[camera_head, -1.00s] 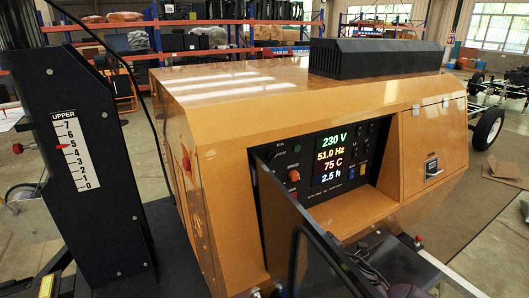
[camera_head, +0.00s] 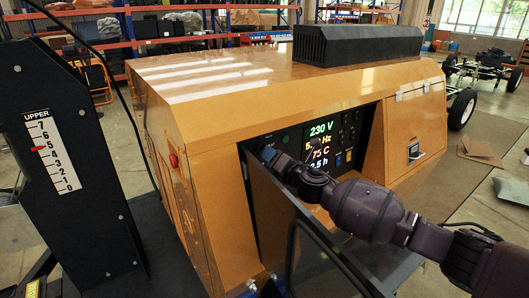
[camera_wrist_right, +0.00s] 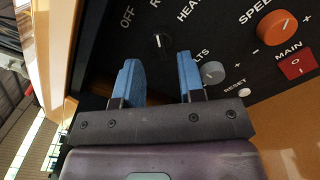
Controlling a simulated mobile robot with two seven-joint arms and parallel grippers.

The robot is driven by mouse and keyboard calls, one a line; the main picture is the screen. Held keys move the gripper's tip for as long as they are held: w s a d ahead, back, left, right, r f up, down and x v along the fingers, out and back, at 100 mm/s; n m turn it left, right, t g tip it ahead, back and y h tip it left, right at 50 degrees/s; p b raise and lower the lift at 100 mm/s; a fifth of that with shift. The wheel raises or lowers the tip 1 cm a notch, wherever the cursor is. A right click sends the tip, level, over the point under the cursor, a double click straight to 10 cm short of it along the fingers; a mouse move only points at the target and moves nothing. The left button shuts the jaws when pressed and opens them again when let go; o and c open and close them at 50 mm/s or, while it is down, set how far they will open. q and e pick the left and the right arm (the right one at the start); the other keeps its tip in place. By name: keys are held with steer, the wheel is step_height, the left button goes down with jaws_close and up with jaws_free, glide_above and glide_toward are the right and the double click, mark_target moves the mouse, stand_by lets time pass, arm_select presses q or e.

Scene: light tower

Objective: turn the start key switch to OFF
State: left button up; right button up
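The start key switch (camera_wrist_right: 160,42) is a dark round knob with a pale pointer line on the black panel in the right wrist view. The words OFF, HEAT and part of a word starting with R curve around it. My right gripper (camera_wrist_right: 160,66) is open and empty, its two blue fingers apart just short of the switch, which shows between them. In the head view the right gripper (camera_head: 273,160) reaches into the panel recess at its left side and hides the switch there. My left gripper is not in view.
The orange SPEED knob (camera_wrist_right: 278,27), a grey VOLTS knob (camera_wrist_right: 213,72), a white RESET button (camera_wrist_right: 244,92) and the red MAIN switch (camera_wrist_right: 297,64) lie right of the fingers. The open panel door (camera_head: 285,225) stands close by the gripper. A lit display (camera_head: 321,130) is partly covered by my arm.

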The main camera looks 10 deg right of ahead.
mark_target(261, 149)
steer(key=shift+x, duration=2.2)
steer(key=c, duration=0.5)
steer(key=shift+c, duration=0.2)
steer(key=shift+n, duration=0.5)
steer(key=n+p, duration=0.2)
steer(key=n, duration=0.6)
steer(key=shift+s+a, duration=0.1)
steer(key=shift+a, duration=0.05)
